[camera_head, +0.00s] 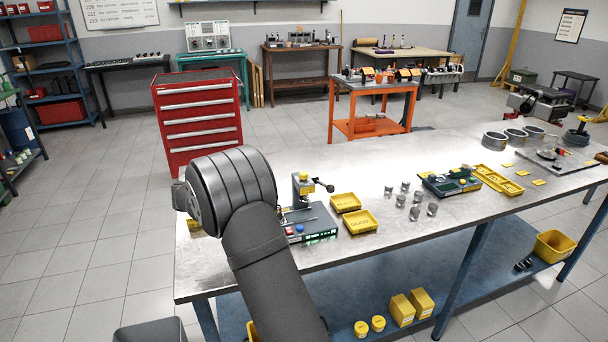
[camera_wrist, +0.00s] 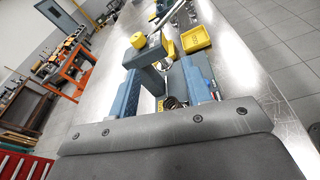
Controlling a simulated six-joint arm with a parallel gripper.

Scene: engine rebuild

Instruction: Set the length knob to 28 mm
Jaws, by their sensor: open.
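The bench device in the head view has an upright post with a yellow cap (camera_head: 303,175), a lever with a black ball (camera_head: 329,188), and a base (camera_head: 318,233) with a green-lit front strip. A blue round control (camera_head: 300,228) and a red one sit on the base. I cannot tell which control is the length knob, and no 28 mm reading is legible. In the wrist view my gripper (camera_wrist: 164,70) is open, its two blue-grey fingers apart. The yellow-capped post (camera_wrist: 138,41) shows between and beyond them. My arm hides the gripper in the head view.
Two yellow trays (camera_head: 345,203) stand right of the device, with several small metal cylinders (camera_head: 415,213) beyond. A green fixture (camera_head: 450,183) and yellow bins lie farther right. The bench's front edge (camera_head: 400,257) is near. A red drawer cabinet (camera_head: 198,115) stands behind.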

